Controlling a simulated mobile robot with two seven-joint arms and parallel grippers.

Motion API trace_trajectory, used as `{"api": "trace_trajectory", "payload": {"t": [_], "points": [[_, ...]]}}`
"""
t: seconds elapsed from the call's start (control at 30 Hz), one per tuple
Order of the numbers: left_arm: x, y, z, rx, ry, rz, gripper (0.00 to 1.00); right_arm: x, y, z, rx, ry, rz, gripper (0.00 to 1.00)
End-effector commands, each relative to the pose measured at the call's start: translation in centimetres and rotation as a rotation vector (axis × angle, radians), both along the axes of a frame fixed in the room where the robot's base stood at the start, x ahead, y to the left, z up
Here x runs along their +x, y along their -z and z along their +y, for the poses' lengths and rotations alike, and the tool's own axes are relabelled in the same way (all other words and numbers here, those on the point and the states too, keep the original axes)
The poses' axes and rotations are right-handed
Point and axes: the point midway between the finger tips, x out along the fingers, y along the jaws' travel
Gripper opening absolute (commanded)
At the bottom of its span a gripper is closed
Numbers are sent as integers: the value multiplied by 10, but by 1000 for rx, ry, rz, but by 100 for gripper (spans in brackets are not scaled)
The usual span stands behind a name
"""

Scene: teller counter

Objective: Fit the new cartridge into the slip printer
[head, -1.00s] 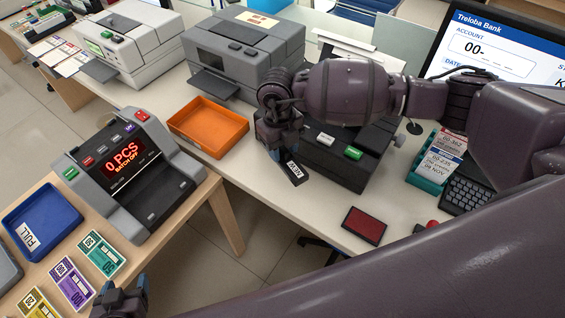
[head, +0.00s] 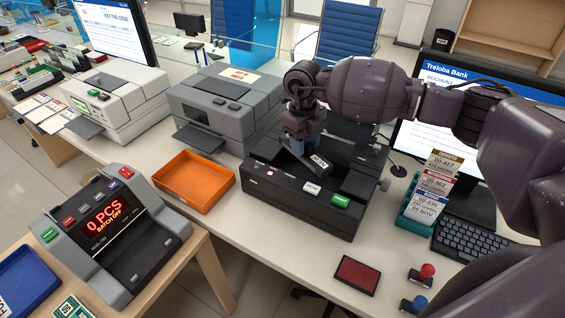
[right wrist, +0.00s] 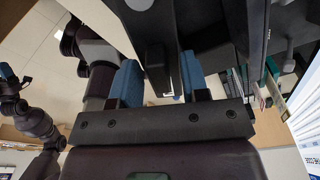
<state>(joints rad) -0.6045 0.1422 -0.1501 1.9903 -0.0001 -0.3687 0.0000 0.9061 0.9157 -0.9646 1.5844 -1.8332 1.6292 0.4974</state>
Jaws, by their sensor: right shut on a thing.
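The slip printer (head: 285,195) is the black machine on the counter, with a white and a green button on its front. A dark raised part (head: 352,150) stands at its back, partly behind my arm. My right gripper (head: 303,146) points down over the printer and is shut on the new cartridge (head: 320,162), a small black block with a white label. The cartridge is tilted over the printer's top; I cannot tell whether it touches. The printer's inside is mostly hidden. My left gripper (right wrist: 12,85) shows at the left edge of the right wrist view, too small to read.
An orange tray (head: 161,205) stands left of the printer, a grey machine (head: 262,95) behind it. A red pad (head: 357,277), two stamps (head: 428,271) and a teal card holder (head: 410,214) are to the right. The counter in front of the printer is narrow.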

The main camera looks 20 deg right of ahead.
Motion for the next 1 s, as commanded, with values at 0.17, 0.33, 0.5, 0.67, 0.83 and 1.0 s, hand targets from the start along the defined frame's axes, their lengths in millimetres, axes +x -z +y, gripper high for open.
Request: {"api": "trace_trajectory", "payload": {"t": [0.17,0.33,0.5,0.67,0.83,1.0], "points": [[-1,1,0,0,0,2,68,17,0,-30,1,-153,-1,17],[-1,1,0,0,0,2,68,22,2,-36,1,-299,-1,17],[0,0,0,0,0,0,68,22,2,-35,1,-378,-1,17],[1,1,0,0,2,-2,68,22,4,-35,1,-391,-1,17],[3,3,-1,0,2,-4,68,22,9,-35,1,-390,0,17],[3,8,-1,0,2,-3,68,22,17,-35,1,-389,0,17]]}}
